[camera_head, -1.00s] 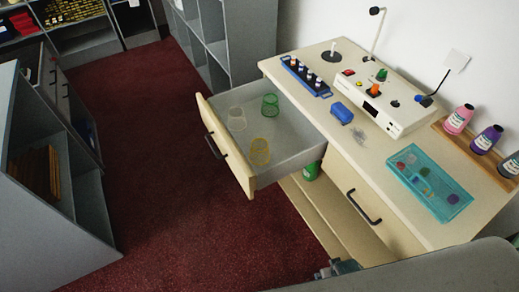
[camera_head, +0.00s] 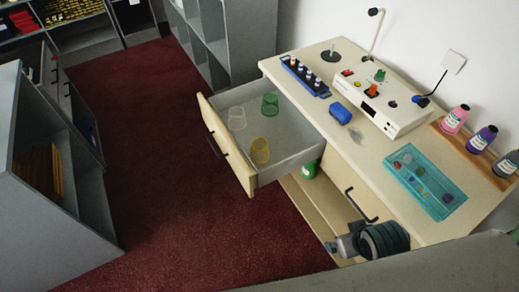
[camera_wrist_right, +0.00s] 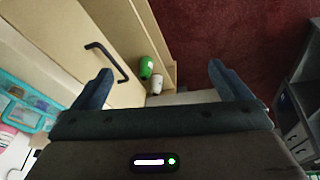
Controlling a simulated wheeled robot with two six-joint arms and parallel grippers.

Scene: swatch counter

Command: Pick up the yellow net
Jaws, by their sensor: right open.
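The yellow net (camera_head: 260,151) is a mesh cup standing in the open drawer (camera_head: 285,149), near the drawer's front panel. A white net (camera_head: 236,118) and a green net (camera_head: 270,104) stand farther back in the same drawer. My right gripper (camera_head: 333,247) is low at the front of the counter, to the right of and apart from the yellow net. In the right wrist view its two fingers (camera_wrist_right: 160,82) are spread with nothing between them. The yellow net does not show in that view. My left gripper is not in view.
The pulled-out drawer juts over the red carpet. A closed drawer with a black handle (camera_head: 361,206) is beside it. A green can (camera_head: 309,169) stands on the shelf below. A teal tray (camera_head: 445,203), blue rack (camera_head: 305,77) and control box (camera_head: 380,102) occupy the counter.

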